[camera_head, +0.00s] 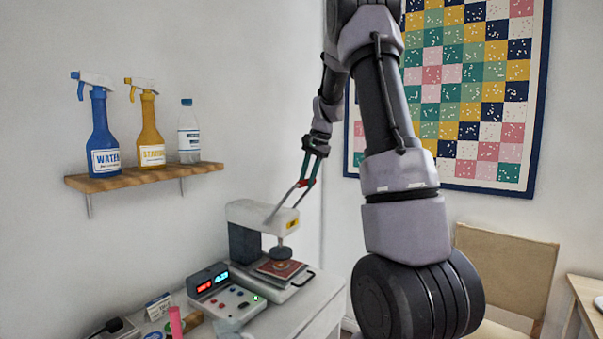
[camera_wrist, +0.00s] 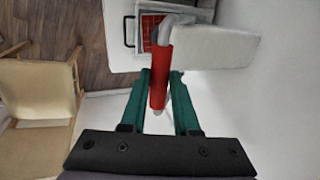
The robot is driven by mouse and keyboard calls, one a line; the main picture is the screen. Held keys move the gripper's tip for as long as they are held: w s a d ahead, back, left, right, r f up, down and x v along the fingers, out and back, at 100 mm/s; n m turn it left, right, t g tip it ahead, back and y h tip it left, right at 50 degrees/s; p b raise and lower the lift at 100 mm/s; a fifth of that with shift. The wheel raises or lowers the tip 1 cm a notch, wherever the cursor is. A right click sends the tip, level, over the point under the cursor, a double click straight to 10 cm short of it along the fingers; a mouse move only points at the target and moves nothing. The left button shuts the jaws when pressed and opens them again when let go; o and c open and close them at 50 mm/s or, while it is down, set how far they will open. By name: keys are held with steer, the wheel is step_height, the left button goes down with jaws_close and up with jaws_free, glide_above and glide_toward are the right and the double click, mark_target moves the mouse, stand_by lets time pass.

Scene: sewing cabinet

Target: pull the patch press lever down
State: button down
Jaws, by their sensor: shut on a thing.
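The patch press (camera_head: 262,214) is a white and dark grey machine on the cabinet at lower centre of the head view. Its lever stands tilted up from the top of the press, with a red grip (camera_head: 303,184). My gripper (camera_head: 300,190) is shut on this grip, above the press. In the wrist view the red grip (camera_wrist: 159,82) lies between the two green fingers (camera_wrist: 161,76). The round press head (camera_head: 280,252) is over a red patch (camera_head: 281,268) on the press bed. The white press body (camera_wrist: 215,47) also shows in the wrist view.
A control panel (camera_head: 226,298) with lit displays stands left of the press bed. Small items, including a pink cylinder (camera_head: 175,321), lie at the cabinet's left. A wall shelf (camera_head: 150,176) holds several bottles. A chair (camera_head: 507,268) stands at right.

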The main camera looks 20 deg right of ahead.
steer(key=s+d+f, duration=0.2)
steer(key=s+f, duration=0.1)
steer(key=f, duration=0.3)
steer(key=s+d+f, duration=0.2)
steer(key=s+f, duration=0.1)
steer(key=f, duration=0.3)
steer(key=shift+s+d, duration=0.3)
steer(key=shift+s, duration=0.1)
steer(key=c, duration=1.2)
jaws_free()
steer(key=shift+w+r, duration=0.15)
steer(key=shift+r, duration=0.1)
steer(key=o, duration=0.5)
steer(key=shift+a, duration=0.15)
steer(key=shift+o, duration=0.2)
steer(key=shift+r, duration=0.1)
steer(key=v, duration=1)
steer(key=shift+s+r, duration=0.25)
